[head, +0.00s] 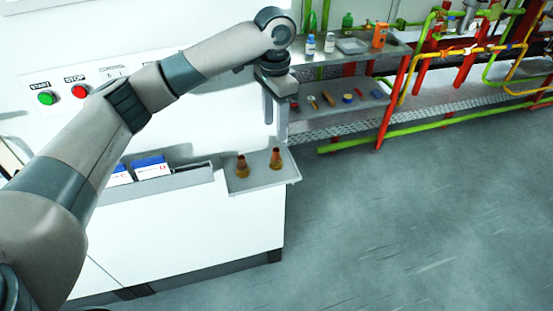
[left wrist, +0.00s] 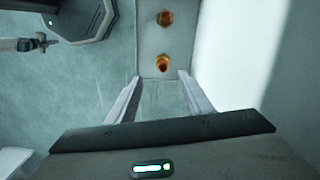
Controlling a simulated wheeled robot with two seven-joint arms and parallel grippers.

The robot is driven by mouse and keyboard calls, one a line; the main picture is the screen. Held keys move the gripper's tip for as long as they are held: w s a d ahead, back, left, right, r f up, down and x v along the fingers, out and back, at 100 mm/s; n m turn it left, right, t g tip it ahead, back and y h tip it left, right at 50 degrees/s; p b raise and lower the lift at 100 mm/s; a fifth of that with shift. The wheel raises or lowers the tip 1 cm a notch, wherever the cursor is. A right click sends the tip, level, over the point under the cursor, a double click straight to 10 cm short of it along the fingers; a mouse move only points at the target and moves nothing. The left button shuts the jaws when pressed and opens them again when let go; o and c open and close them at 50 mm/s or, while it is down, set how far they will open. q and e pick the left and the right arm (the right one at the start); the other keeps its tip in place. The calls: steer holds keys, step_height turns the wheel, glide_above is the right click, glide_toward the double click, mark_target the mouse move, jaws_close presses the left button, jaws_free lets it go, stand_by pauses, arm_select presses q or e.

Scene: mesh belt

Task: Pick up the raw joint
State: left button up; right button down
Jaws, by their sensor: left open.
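Two small brown-orange, cone-like joints stand upright on a small grey tray (head: 262,184) at the cabinet's right end: a left joint (head: 242,167) and a right joint (head: 276,158). They look alike; I cannot tell which is the raw one. My left gripper (head: 275,128) is open and empty, pointing down above the tray. In the left wrist view, one joint (left wrist: 162,63) shows just beyond the open fingertips, roughly centred between them, and the other joint (left wrist: 165,18) lies farther up the picture. Neither is touched. My right gripper is not in view.
A white cabinet (head: 200,230) carries a green START button (head: 46,98) and a red STOP button (head: 79,92). A bin with blue-white boxes (head: 153,168) adjoins the tray on the left. Shelves (head: 345,110) with bottles and small parts stand behind. Floor at right is clear.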

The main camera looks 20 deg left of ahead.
mark_target(275, 152)
arm_select(q)
step_height(275, 152, down, 3)
steer(key=shift+r+p, duration=0.15)
steer(key=shift+p, duration=0.5)
step_height(275, 152, down, 3)
steer(key=shift+w+f+p, duration=0.1)
steer(key=shift+f+p, duration=0.05)
steer(key=shift+p, duration=0.45)
steer(key=shift+f, duration=0.35)
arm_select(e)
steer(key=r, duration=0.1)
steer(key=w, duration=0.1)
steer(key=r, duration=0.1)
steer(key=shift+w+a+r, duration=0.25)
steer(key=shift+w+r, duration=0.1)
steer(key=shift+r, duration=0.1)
